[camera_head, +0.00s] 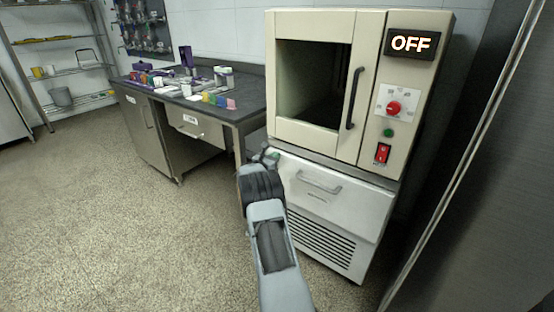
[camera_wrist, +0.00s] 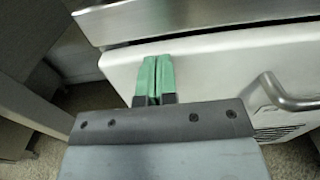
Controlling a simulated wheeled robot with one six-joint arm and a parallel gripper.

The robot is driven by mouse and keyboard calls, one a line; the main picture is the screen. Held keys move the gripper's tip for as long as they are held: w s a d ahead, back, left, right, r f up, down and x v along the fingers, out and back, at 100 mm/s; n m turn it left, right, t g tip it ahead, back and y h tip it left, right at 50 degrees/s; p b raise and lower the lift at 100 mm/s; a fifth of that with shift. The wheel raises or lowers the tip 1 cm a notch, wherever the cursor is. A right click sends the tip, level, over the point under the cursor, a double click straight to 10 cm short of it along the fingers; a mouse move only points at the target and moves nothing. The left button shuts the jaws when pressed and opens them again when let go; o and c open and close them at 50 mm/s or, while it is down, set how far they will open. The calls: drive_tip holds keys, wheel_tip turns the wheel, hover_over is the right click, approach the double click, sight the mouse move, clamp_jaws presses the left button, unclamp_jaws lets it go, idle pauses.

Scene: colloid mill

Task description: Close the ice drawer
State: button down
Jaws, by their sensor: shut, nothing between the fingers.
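The ice drawer (camera_head: 335,210) is the white front with a bar handle (camera_head: 318,183) under the cream machine. In the wrist view the drawer front (camera_wrist: 215,68) and its handle (camera_wrist: 285,95) show at the right. A dark gap runs between the drawer's top edge and the metal ledge (camera_wrist: 200,14) above it. How far the drawer stands out is hard to tell. My gripper (camera_head: 270,154) is at the drawer's upper left corner, left of the handle. Its green fingers (camera_wrist: 154,78) are shut and empty, in front of the drawer's upper edge; contact is unclear.
The cream machine (camera_head: 290,131) above shows OFF on its display (camera_head: 410,43). A dark-topped bench (camera_head: 243,108) with small coloured items stands close to the left. A metal panel (camera_head: 470,200) borders the right. The floor (camera_head: 120,240) at front left is clear.

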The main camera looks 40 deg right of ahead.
drive_tip(key=shift+d+r, duration=0.25)
drive_tip(key=shift+d, duration=0.05)
drive_tip(key=shift+a, duration=0.15)
drive_tip(key=s+a+p, duration=0.2)
drive_tip(key=a, duration=1.2)
drive_tip(key=shift+f, duration=0.2)
drive_tip(key=s+a+r+m+g+y+p, duration=0.1)
drive_tip(key=s+a+r+m+y+p, duration=0.15)
drive_tip(key=s+a+r+p, duration=0.35)
drive_tip(key=s+a+r+m+g+y+p, duration=0.15)
drive_tip(key=r+m+p, duration=0.25)
drive_tip(key=r, duration=0.4)
drive_tip(key=s+a+r+m+g+y+p, duration=0.1)
drive_tip(key=s+a+r+m+y+p, duration=0.3)
drive_tip(key=r, duration=0.3)
drive_tip(key=s+a+r+m+t+y+p, duration=0.2)
drive_tip(key=s+a+r+m+y+p, duration=0.2)
drive_tip(key=s+a+r+p, duration=0.3)
drive_tip(key=s+a+r+m+t+y+p, duration=0.2)
drive_tip(key=s+a+r+m+y+p, duration=0.3)
drive_tip(key=a, duration=0.8)
wheel_tip(320, 180, up, 3)
drive_tip(key=s+y+p, duration=0.1)
drive_tip(key=s+p, duration=0.1)
drive_tip(key=shift+s+a+p, duration=0.3)
drive_tip(key=shift+s+p, duration=0.05)
drive_tip(key=shift+s, duration=0.05)
